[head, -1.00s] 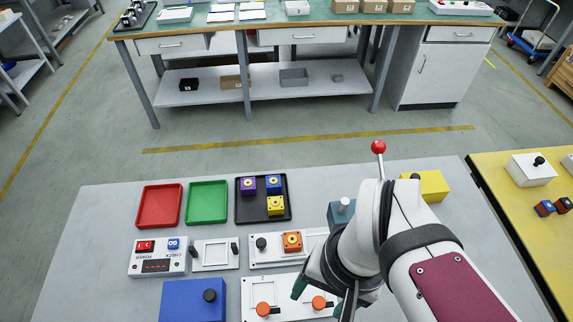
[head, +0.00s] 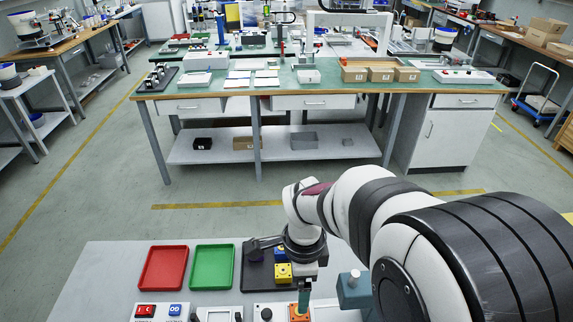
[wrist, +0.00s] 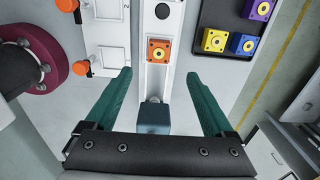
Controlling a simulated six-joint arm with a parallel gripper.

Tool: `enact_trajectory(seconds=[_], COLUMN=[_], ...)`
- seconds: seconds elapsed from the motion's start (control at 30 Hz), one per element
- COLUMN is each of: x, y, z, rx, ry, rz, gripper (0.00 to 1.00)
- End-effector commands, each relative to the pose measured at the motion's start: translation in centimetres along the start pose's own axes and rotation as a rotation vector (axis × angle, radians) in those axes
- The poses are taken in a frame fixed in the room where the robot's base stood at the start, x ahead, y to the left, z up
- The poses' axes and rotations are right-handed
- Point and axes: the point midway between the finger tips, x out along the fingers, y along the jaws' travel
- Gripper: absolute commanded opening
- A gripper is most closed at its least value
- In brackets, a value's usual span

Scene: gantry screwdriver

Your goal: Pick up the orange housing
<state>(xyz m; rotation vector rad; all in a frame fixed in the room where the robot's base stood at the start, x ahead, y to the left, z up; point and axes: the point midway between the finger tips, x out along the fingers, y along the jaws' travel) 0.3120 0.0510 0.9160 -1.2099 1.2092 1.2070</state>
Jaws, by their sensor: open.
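The orange housing (wrist: 158,50), a square block with a round yellow-and-dark centre, sits on a white fixture strip (wrist: 153,78) in the wrist view. In the head view it shows at the bottom edge (head: 299,314), partly hidden by my gripper (head: 304,298). My gripper (wrist: 160,73) is open, its two teal fingers spread wide and empty. In the wrist view the housing appears just past the fingertips, centred between them. I cannot tell the height gap between fingertips and housing.
A dark tray (wrist: 227,46) holding purple, yellow and blue housings is close to the orange one. A dark knob (wrist: 162,11) sits on the same strip. A teal block (wrist: 153,116) shows between my fingers. Red (head: 164,268) and green (head: 212,267) trays lie left.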

Motion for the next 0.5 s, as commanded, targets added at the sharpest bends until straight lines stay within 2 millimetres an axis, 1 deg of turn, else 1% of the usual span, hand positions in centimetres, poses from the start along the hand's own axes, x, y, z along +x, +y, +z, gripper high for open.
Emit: enact_trajectory(seconds=[0.03, 0.1, 0.2, 0.33, 0.5], x=[1.5, 3.4, 5.3, 6.9, 10.3], y=[0.2, 0.2, 0.2, 0.2, 0.3], z=[0.0, 0.0, 0.0, -0.1, -0.1], rx=[0.0, 0.0, 0.0, 0.0, 0.0], ry=[0.0, 0.0, 0.0, 0.0, 0.0], rz=[0.008, 0.008, 0.005, 0.005, 0.006], gripper=[0.88, 0.88, 0.88, 0.88, 0.88])
